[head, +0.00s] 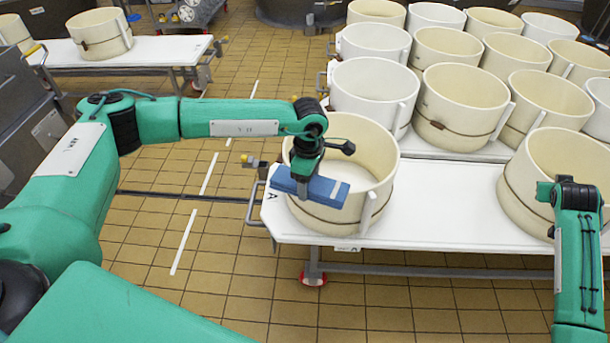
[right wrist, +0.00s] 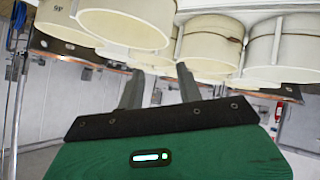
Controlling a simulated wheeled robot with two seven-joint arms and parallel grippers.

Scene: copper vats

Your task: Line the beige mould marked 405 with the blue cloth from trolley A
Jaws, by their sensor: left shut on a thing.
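My left gripper (head: 306,172) is shut on a folded blue cloth (head: 330,191) in the head view. It holds the cloth over the near side of a beige mould (head: 366,165). The cloth hides part of that mould's front wall, and I cannot read a number on it. The mould stands at the near left end of a white trolley (head: 450,205) lettered A. Its inside looks pale and empty where it shows. In the right wrist view my right gripper (right wrist: 158,85) is open, with nothing between its fingers. Its fingertips do not show in the head view.
Another beige mould (head: 572,160) stands at the trolley's right, close to my right arm. Several white and beige moulds (head: 462,100) stand in rows behind. A second white table (head: 150,50) with a mould (head: 100,34) is at the back left. Tiled floor (head: 230,240) between is clear.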

